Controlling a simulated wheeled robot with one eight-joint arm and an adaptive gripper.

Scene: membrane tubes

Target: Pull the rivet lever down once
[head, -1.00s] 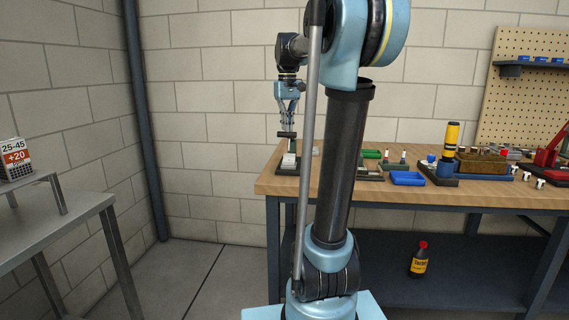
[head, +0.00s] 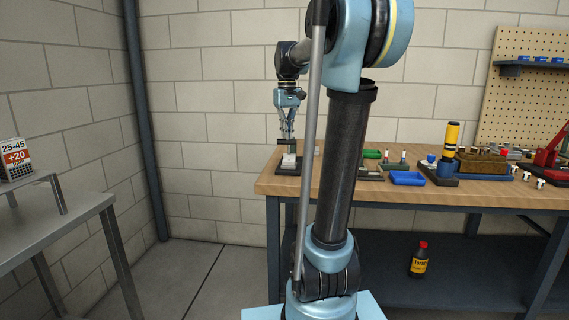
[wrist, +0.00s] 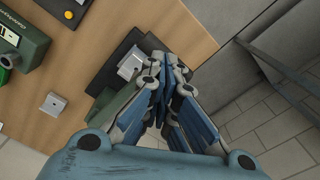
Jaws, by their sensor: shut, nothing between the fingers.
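My gripper (head: 287,135) is shut and points down over the left end of the workbench. Under it stands a small fixture with a dark base (head: 281,170) and a pale metal block (head: 289,160). A dark bar (head: 286,142), which looks like the lever, lies across the top of this fixture, right at my fingertips. In the wrist view the closed fingers (wrist: 166,66) are beside the metal block (wrist: 131,63). A grey-green part (wrist: 112,98) shows left of the fingers and is partly hidden by them. I cannot tell whether the fingertips touch the bar.
My arm hides part of the bench. A grey table (head: 60,232) stands at the left.

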